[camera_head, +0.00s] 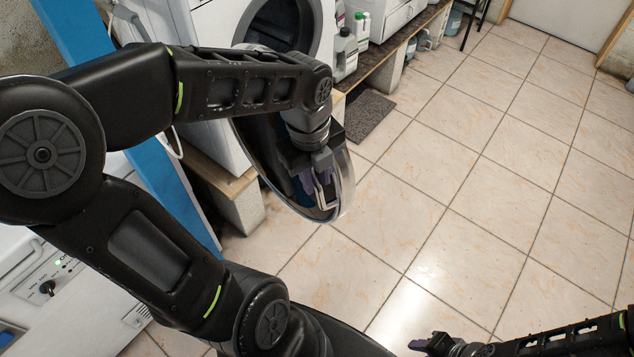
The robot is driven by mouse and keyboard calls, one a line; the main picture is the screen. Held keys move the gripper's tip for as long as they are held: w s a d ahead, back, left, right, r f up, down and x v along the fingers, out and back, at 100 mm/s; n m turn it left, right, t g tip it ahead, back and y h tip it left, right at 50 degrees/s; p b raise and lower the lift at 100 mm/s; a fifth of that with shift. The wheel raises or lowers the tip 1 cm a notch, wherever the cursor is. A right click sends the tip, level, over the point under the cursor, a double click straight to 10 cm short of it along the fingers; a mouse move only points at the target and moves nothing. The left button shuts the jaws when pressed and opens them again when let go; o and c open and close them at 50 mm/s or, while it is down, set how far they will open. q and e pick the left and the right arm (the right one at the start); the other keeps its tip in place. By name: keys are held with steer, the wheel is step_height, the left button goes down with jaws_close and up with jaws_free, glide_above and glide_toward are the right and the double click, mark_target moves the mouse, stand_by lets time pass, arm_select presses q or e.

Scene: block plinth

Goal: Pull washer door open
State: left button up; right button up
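The washer (212,35) is a white front-loader at the upper left, with a dark round drum opening. Its round dark door (275,185) with a shiny rim stands swung wide open, out over the floor. My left gripper (318,185) is at the door's right part, by the rim, overlapping it in view. Whether its fingers touch or grip the door, and how far apart they are, I cannot tell. My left arm hides part of the washer and door. My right gripper (430,343) is low at the bottom edge, away from the door; its finger gap is unclear.
The washer stands on a raised plank-and-block plinth (240,205). Bottles (345,52) and another white appliance (390,15) stand to its right. A blue post (165,190) is at the left. A grey mat (368,115) lies nearby. The tiled floor at right is clear.

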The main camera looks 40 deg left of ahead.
arm_select(q)
steer(key=r, duration=0.4)
steer(key=shift+s+r, duration=0.2)
steer(key=shift+r, duration=0.2)
